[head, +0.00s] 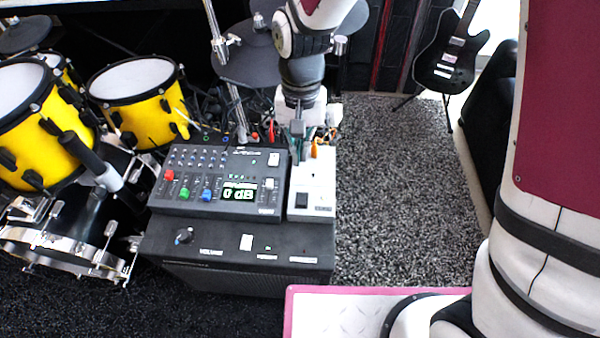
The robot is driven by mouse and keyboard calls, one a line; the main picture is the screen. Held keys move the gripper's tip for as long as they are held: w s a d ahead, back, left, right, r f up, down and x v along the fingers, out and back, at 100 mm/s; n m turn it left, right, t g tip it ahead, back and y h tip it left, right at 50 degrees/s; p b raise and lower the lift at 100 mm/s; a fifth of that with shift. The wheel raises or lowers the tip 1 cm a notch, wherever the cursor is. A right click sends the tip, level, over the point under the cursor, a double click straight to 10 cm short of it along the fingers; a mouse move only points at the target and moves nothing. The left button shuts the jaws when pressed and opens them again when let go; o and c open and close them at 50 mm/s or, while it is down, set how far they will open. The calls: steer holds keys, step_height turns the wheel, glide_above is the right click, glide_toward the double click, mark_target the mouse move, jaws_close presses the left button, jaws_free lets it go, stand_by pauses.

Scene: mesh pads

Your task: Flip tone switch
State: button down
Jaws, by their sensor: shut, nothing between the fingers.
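My gripper (297,130) is shut and empty. It points down over the far end of a narrow white box (322,180); I cannot tell whether it touches the box. The box has a small dark switch (301,200) near its front. A black mixer (215,200) to its left carries a pale switch (273,159) at the upper right. The black amplifier (180,262) under both has a pale switch (246,242) on its top, right of a knob. The labels by the switches are too small to read, so I cannot tell which is the tone switch.
Yellow drums (140,90) and a metal stand (225,70) are close on the left. Cables lie behind the mixer. A black guitar (448,60) stands at the back right. Grey carpet (400,190) right of the amplifier is clear.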

steer(key=shift+s+f, duration=0.1)
steer(key=shift+f, duration=0.1)
steer(key=shift+s, duration=0.1)
steer(key=b, duration=0.6)
glide_toward(300, 202)
steer(key=f, duration=0.6)
steer(key=shift+s+f, duration=0.4)
